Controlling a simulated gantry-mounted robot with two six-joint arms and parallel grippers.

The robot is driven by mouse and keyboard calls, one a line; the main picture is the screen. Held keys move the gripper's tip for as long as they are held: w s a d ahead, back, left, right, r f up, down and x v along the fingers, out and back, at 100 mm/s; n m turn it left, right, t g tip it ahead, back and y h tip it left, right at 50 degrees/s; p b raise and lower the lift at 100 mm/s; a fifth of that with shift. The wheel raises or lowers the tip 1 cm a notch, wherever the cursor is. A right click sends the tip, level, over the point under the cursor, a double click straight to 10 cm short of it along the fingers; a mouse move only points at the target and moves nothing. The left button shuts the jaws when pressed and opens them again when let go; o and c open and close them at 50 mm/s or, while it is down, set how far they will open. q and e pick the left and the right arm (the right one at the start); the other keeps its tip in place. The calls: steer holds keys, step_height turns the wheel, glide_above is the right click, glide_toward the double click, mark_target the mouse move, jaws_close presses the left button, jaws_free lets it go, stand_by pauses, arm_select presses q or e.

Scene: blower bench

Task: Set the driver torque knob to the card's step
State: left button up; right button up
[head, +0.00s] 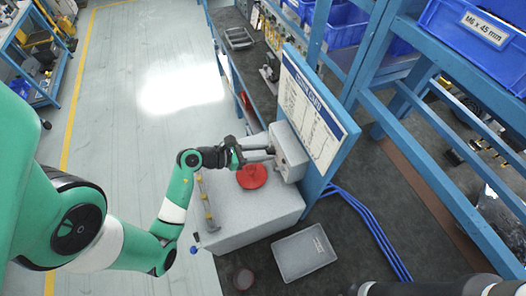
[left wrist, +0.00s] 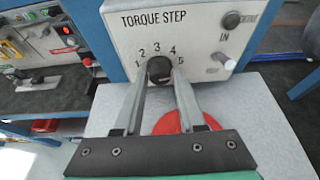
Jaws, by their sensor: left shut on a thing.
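The torque unit is a light grey box (head: 289,151) on the bench top, and its front panel (left wrist: 205,30) reads "TORQUE STEP" in the left wrist view. Its dark knob (left wrist: 159,69) sits below an arc of numbers 1 to 5. My left gripper (head: 268,153) reaches the box front from the left; in the wrist view its fingers (left wrist: 160,82) are shut on the knob from both sides. The knob's pointer cannot be made out. A white card (head: 311,115) with a blue header hangs on the blue board behind the box; its rows are too small to read.
A red disc (head: 252,176) lies on the grey bench top (head: 262,213) under the gripper. A grey tray (head: 304,254) stands below. Two small controls (left wrist: 232,20) are on the panel's right.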

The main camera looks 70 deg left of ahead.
arm_select(q)
jaws_close()
steer(key=p, duration=0.1)
steer(key=n+h+p, duration=0.1)
steer(key=p, duration=0.1)
steer(key=shift+a+r, duration=0.1)
steer(key=shift+r, duration=0.15)
steer(key=shift+n+h+p, duration=0.5)
steer(key=shift+n+p, duration=0.15)
steer(key=shift+n, duration=0.15)
steer(key=shift+a+f+n+t+h+p, duration=0.15)
steer(key=shift+n+t+h+p, duration=0.15)
steer(key=shift+n+h+p, duration=0.25)
steer(key=n+h, duration=0.1)
steer(key=n, duration=0.1)
steer(key=shift+f+n+t, duration=0.15)
steer(key=shift+n+t, duration=0.15)
steer(key=shift+n, duration=0.05)
steer(key=n+t+h, duration=0.1)
steer(key=n+h, duration=0.1)
steer(key=n, duration=0.1)
steer(key=shift+f+n, duration=0.15)
steer(key=shift+n, duration=0.15)
